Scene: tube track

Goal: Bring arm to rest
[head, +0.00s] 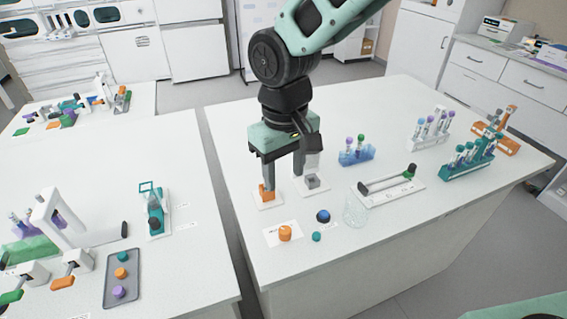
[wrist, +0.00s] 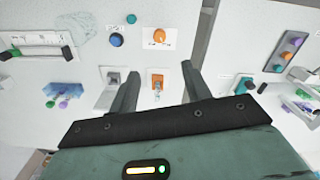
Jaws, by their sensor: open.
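My gripper (head: 283,180) hangs fingers-down from my arm over the front left part of the right-hand table. Its two fingers are apart, with nothing held between them. In the wrist view the open fingers (wrist: 160,72) stand on either side of a small orange holder (wrist: 154,73) on a white plate. The same orange holder (head: 267,197) is beside and below the left finger in the head view. A grey holder (head: 313,182) on another white plate is just right of the fingers. Whether the fingers touch either holder I cannot tell.
In front lie an orange knob (head: 285,233), a teal ball (head: 317,237) and a blue knob (head: 323,216). A clear beaker (head: 355,213) and a white track tray (head: 391,188) stand to the right. Tube racks, including a blue one (head: 357,155), are farther back.

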